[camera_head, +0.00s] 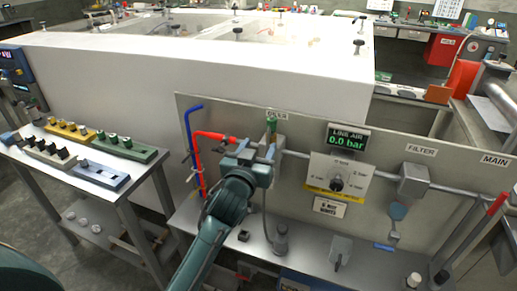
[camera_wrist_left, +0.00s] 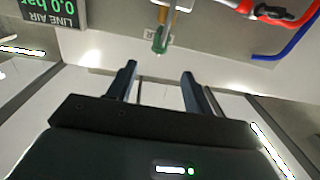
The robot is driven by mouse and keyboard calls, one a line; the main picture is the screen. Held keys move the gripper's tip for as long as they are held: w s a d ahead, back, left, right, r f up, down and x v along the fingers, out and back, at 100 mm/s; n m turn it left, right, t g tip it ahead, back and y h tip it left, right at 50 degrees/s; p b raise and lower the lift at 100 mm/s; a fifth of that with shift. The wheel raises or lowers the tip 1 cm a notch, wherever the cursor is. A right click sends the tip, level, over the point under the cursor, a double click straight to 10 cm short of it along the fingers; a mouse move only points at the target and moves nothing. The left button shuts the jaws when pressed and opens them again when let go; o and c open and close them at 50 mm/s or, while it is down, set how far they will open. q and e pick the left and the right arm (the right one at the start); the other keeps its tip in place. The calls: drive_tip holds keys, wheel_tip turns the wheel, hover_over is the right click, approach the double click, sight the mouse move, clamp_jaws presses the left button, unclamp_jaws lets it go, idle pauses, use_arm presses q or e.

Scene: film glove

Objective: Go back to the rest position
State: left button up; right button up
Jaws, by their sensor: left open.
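My left arm reaches up from the bottom middle of the head view to the wall panel. Its gripper (camera_head: 264,152) is in front of the panel, close to the pipe and just below a small green-topped fitting (camera_head: 272,120). In the left wrist view, which looks upside down, the two fingers (camera_wrist_left: 158,72) stand apart with nothing between them. The green fitting (camera_wrist_left: 160,40) shows just beyond the fingertips, apart from them in the picture. My right gripper is in neither view.
The panel (camera_head: 380,150) carries a blue pipe (camera_head: 190,135), a red-handled valve (camera_head: 212,136), a display (camera_head: 347,139) reading 0.0 bar and a dial box (camera_head: 338,178). A cart (camera_head: 135,177) with coloured blocks stands left. A red-handled lever (camera_head: 478,232) stands right.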

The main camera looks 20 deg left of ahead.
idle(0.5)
use_arm(q)
drive_tip(key=s+d+f+m+g+h, duration=0.1)
drive_tip(key=s+f+g, duration=0.2)
drive_tip(key=s+f, duration=0.9)
drive_tip(key=s+d+f+m+g+h, duration=0.2)
drive_tip(key=s+f+g, duration=0.2)
drive_tip(key=s+f, duration=0.8)
drive_tip(key=s, duration=0.4)
drive_tip(key=shift+d+h, duration=0.25)
drive_tip(key=shift+h, duration=0.05)
